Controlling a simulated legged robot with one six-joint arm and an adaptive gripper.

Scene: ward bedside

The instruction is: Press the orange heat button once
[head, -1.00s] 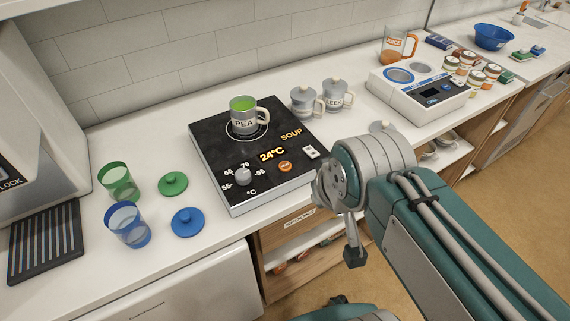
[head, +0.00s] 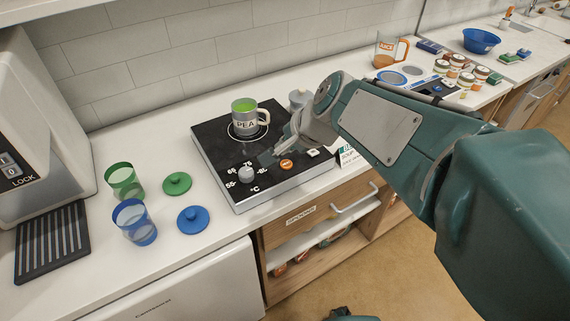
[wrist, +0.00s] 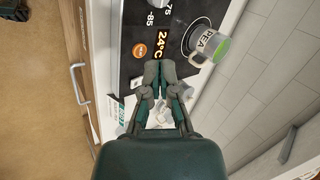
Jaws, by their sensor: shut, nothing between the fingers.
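The orange heat button (head: 287,165) is on the front part of the black heating plate (head: 215,135), right of the grey dial (head: 246,175). It also shows in the wrist view (wrist: 139,51), left of the lit 24°C display (wrist: 163,38). My gripper (head: 268,156) is over the plate, behind and left of the button in the head view, and hides the display there. In the wrist view my gripper (wrist: 158,68) has its fingertips together, beside the button and the display. I cannot tell its exact height above the plate. Nothing is between the fingers.
A PEA mug (head: 246,122) with green contents stands on the plate behind my gripper. A white switch (head: 313,153) is right of the button. Green (head: 124,182) and blue (head: 135,222) cups with lids stand left. My arm hides part of the right counter.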

